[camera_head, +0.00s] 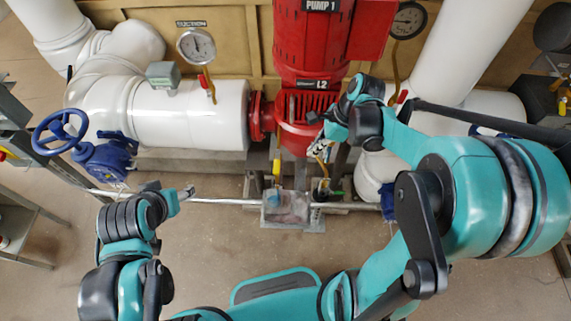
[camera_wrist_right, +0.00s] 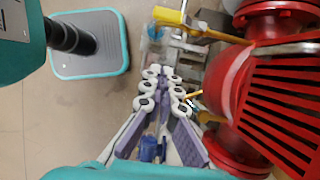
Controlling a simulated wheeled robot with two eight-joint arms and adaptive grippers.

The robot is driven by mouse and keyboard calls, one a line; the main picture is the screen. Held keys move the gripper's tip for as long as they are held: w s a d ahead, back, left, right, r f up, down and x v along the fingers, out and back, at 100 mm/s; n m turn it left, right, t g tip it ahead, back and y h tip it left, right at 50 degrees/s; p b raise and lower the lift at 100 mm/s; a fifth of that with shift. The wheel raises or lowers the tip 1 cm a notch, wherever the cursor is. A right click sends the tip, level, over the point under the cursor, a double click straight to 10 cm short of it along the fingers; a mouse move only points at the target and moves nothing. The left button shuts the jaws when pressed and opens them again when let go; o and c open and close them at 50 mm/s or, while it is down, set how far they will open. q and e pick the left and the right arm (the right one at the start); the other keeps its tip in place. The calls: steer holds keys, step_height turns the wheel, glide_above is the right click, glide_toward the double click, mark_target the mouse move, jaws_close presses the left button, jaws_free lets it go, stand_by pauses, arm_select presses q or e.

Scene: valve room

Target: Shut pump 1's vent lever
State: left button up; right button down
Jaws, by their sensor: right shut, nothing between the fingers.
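Pump 1 (camera_head: 320,35) is the red machine at the top of the head view, with its name plate near the top edge. Its red ribbed lower part (camera_wrist_right: 285,95) fills the right of the right wrist view. A yellow handle (camera_wrist_right: 170,16) shows beyond my fingers there, and a yellow piece (camera_head: 276,168) shows below the pump in the head view. I cannot tell which yellow part is the vent lever. My right gripper (camera_head: 320,148) is shut and empty just below the pump; it also shows in the right wrist view (camera_wrist_right: 166,75). My left gripper (camera_head: 186,193) is low at left, its opening unclear.
White pipes (camera_head: 190,115) flank the pump, with a gauge (camera_head: 197,46) at left and another gauge (camera_head: 409,20) at right. A blue handwheel valve (camera_head: 60,132) is at far left. A clear box (camera_head: 286,207) sits below the pump. Open floor lies at lower left.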

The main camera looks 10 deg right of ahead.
mark_target(277, 161)
steer(key=shift+f, duration=0.1)
steer(key=w+a+f+b, duration=0.2)
steer(key=a+f+b, duration=0.1)
steer(key=a+f, duration=0.4)
steer(key=shift+x, duration=1.05)
steer(key=shift+d+f, duration=0.1)
steer(key=shift+d, duration=0.1)
steer(key=shift+a, duration=0.1)
